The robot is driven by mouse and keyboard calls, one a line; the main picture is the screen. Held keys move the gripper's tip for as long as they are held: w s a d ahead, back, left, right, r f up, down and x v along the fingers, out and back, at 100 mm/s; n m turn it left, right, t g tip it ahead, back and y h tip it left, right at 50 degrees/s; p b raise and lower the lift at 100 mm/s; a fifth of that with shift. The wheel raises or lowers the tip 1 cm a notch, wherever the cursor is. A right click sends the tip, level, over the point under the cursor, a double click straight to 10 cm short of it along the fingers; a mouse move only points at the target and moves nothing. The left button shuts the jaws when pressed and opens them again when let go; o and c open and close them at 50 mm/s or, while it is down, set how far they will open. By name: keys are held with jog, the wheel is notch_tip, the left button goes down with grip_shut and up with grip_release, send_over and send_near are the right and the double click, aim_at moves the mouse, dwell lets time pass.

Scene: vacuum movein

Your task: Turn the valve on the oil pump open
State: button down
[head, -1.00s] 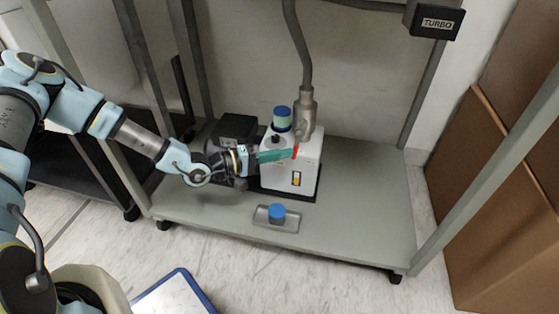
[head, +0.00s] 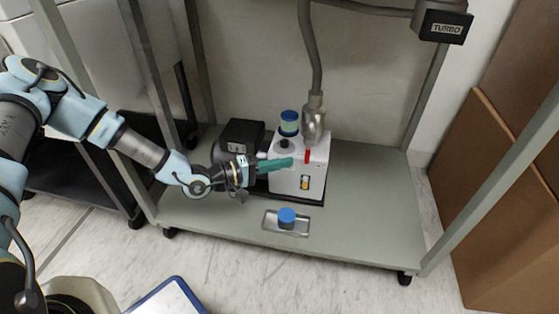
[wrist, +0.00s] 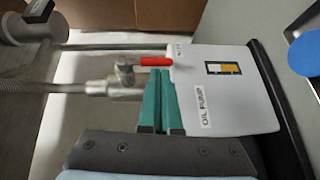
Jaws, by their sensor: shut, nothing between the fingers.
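The oil pump (head: 285,181) is a white box on the shelf, joined to a dark motor; its "OIL PUMP" label shows in the wrist view (wrist: 232,118). The valve has a red handle (head: 308,156) below a metal pipe fitting (head: 314,120). In the head view the handle looks upright; in the wrist view the handle (wrist: 157,61) points from the fitting toward the pump's body. My gripper (head: 291,162) has teal fingers, shut and empty.
A blue-capped jar (head: 289,122) stands on the pump's far side. A small metal tray (head: 270,226) with a blue-topped item (head: 287,216) lies in front. Frame posts surround the shelf (head: 370,200); its right side is clear. A TURBO box (head: 442,28) hangs above.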

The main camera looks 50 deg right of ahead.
jog(key=p+v, duration=0.1)
jog(key=v, duration=0.9)
jog(key=shift+a+f+p, duration=0.2)
jog(key=shift+f+p, duration=0.2)
jog(key=shift+w, duration=0.2)
